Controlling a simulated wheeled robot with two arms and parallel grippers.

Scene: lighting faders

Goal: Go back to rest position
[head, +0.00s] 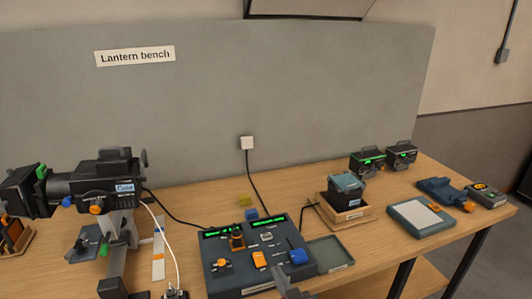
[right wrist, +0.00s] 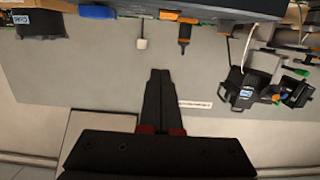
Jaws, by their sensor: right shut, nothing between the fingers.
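In the head view the fader console (head: 262,258) sits on the bench near the front middle, with lit green displays and orange and blue controls. My right gripper (head: 287,285) shows only in part at the bottom edge, in front of the console. In the right wrist view the right gripper (right wrist: 158,75) is shut with its fingers together and nothing between them. The console's edge (right wrist: 215,14) shows upside down at the top of that view, apart from the fingertips. My left gripper is in neither view.
A black lantern (head: 95,187) stands at the left. A battery in a wooden tray (head: 345,215), a green tray (head: 328,252), a grey pad (head: 422,217) and two small lit units (head: 368,161) occupy the right. A grey panel (head: 330,100) stands behind the bench.

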